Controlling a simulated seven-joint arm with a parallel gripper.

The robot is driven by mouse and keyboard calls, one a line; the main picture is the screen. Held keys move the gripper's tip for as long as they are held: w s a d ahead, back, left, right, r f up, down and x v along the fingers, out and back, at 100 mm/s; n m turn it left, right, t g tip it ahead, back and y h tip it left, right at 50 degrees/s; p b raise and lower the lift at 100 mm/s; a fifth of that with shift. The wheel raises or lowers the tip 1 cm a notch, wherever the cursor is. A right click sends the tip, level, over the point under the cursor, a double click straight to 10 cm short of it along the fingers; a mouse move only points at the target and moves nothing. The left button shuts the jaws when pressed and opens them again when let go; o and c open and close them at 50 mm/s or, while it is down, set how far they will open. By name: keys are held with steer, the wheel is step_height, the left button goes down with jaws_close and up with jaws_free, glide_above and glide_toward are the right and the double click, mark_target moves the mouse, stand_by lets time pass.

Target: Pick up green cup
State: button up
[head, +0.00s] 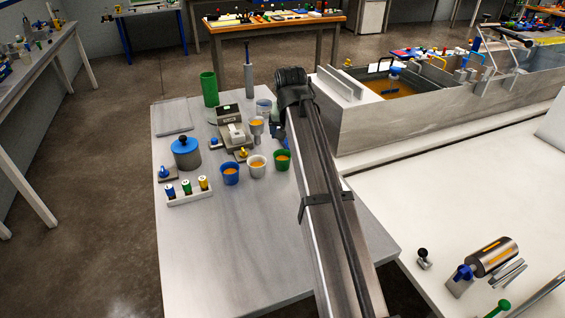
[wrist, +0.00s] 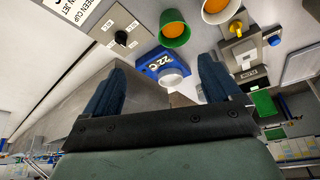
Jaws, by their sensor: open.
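The green cup (head: 282,163) holds orange liquid and stands upright on the grey table, just left of my arm in the head view. In the wrist view the green cup (wrist: 175,30) is at the top, beyond the fingertips and apart from them. My gripper (wrist: 162,64) is open, with its two blue fingers spread and nothing between them. In the head view my own arm largely hides the gripper.
A white cup (head: 257,168) and a blue cup (head: 230,176) stand close left of the green cup. A blue box marked 22°C (wrist: 160,66) shows between the fingers. A tall green cylinder (head: 209,90) stands farther back. The table's front is clear.

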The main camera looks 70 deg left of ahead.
steer(key=s+a, duration=0.1)
steer(key=a, duration=0.1)
steer(key=n, duration=0.1)
glide_toward(282, 155)
steer(key=x, duration=0.5)
steer(key=d+x, duration=0.1)
steer(key=x, duration=0.1)
steer(key=shift+s+f, duration=0.1)
steer(key=shift+f, duration=0.35)
steer(key=shift+d, duration=0.1)
steer(key=shift+c, duration=0.2)
steer(key=c, duration=1)
